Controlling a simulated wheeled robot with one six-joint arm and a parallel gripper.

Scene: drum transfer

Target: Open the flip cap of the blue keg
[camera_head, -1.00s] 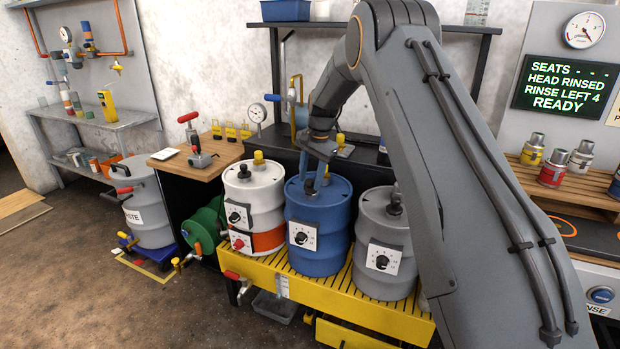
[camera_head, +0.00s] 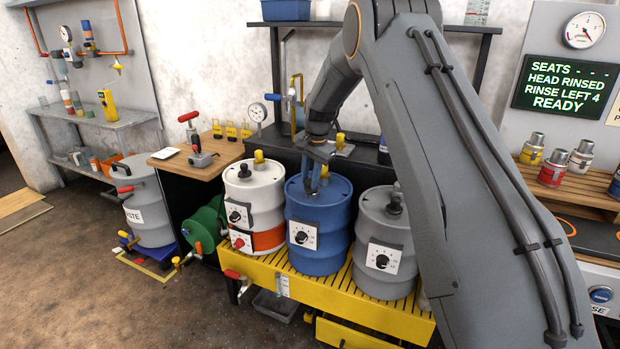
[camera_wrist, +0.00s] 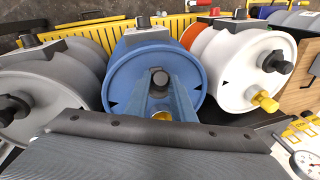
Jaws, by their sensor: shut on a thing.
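The blue keg (camera_head: 323,260) stands upright between a white keg and a grey keg; its round top also shows in the wrist view (camera_wrist: 122,82). My gripper (camera_head: 313,188) points down over the keg's top. In the wrist view my gripper (camera_wrist: 160,84) is shut on the small dark flip cap (camera_wrist: 159,76), which sits between its fingertips. A yellow or brass round part (camera_wrist: 162,115) shows between the fingers, partly hidden by them. I cannot tell whether the cap's lid is raised.
The white keg (camera_head: 262,197) with black and yellow fittings stands close on the left. The grey keg (camera_head: 388,235) stands close on the right. All stand on a yellow slatted rack (camera_head: 330,292). A dark shelf stands behind; a display (camera_head: 560,83) reads READY.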

